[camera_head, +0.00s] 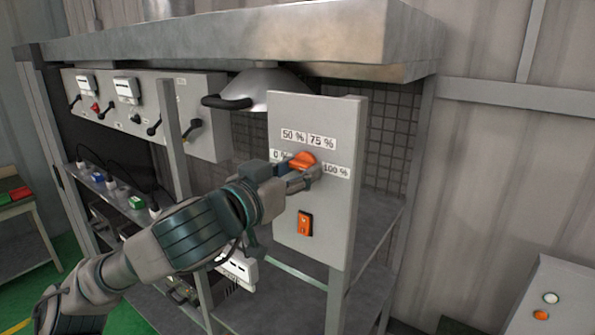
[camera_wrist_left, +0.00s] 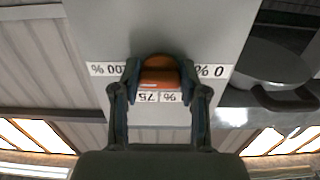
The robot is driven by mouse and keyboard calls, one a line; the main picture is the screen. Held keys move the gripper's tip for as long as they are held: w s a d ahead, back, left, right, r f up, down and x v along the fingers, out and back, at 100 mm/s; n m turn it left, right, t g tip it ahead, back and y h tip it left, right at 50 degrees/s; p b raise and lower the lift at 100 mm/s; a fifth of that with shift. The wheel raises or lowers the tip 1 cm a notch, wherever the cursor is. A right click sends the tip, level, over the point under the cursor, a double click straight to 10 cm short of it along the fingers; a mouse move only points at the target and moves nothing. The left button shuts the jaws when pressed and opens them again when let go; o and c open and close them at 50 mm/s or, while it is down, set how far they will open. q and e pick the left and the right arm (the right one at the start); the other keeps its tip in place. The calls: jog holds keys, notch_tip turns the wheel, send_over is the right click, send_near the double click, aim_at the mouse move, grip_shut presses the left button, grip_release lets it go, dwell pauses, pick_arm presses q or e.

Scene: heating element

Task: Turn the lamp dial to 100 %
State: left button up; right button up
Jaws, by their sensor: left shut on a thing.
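The orange lamp dial (camera_head: 303,160) sits on the front of a grey panel (camera_head: 325,255), among labels reading 0 %, 50 %, 75 % and 100 %. The 100 % label (camera_head: 336,171) is at the dial's lower right. My left gripper (camera_head: 300,172) reaches in from the left and is shut on the dial. In the left wrist view the dial (camera_wrist_left: 158,72) sits between the two fingers, and the picture is upside down. The fingers hide part of the dial, so its exact setting cannot be told. My right gripper is not in view.
An orange rocker switch (camera_head: 305,223) is below the dial on the same panel. A lamp hood with a black handle (camera_head: 228,102) is behind the panel's upper left. A control box (camera_head: 205,115) with levers stands at the left. A metal hood (camera_head: 300,35) overhangs everything.

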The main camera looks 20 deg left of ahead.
pick_arm(q)
jog(key=shift+f, duration=0.1)
jog(key=o, duration=1.1)
jog(key=shift+o, duration=0.2)
jog(key=shift+a, duration=0.1)
jog(key=shift+s+a, duration=0.2)
jog(key=shift+s, duration=0.25)
jog(key=v, duration=1.1)
